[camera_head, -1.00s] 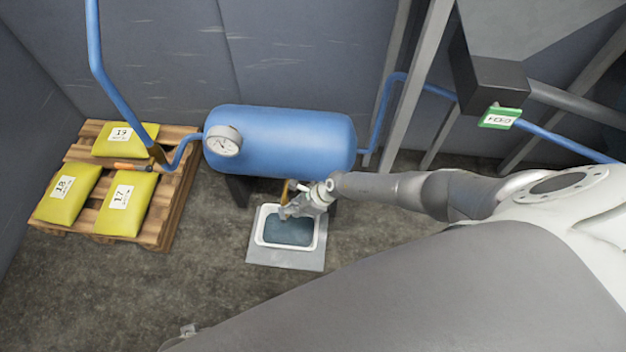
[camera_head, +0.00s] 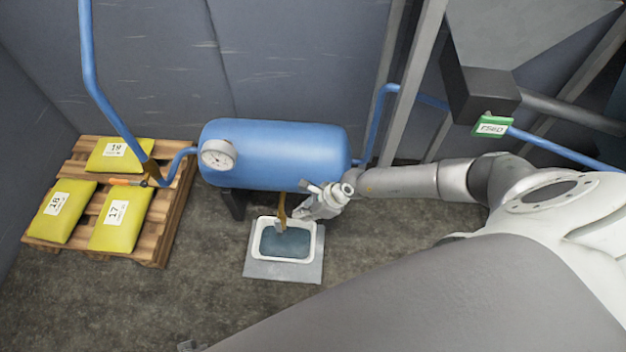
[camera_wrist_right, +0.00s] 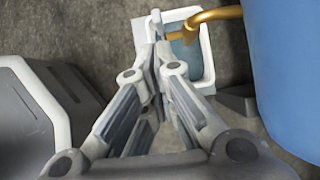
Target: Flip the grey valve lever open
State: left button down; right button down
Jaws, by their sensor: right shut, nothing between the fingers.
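A brass pipe (camera_head: 282,204) comes down from the underside of the blue tank (camera_head: 275,153). A small grey part (camera_head: 281,225) shows at its lower end; I cannot tell for sure whether this is the valve lever or how it is turned. My right gripper (camera_head: 300,212) is just right of the brass pipe, with its fingers together and empty. In the right wrist view the closed fingertips (camera_wrist_right: 160,52) are close to the end of the brass pipe (camera_wrist_right: 222,14). My left gripper is not in view.
A white-rimmed pan (camera_head: 311,247) with dark liquid stands on a grey plate (camera_head: 284,272) under the pipe. A wooden pallet (camera_head: 152,250) with yellow sacks (camera_head: 117,217) is at left. Grey posts (camera_head: 412,85) and a blue pipe (camera_head: 378,120) stand behind. Floor left of the pan is clear.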

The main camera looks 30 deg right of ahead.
jog(key=shift+v, duration=2.05)
jog(key=shift+d+f, duration=0.1)
jog(key=shift+d, duration=0.05)
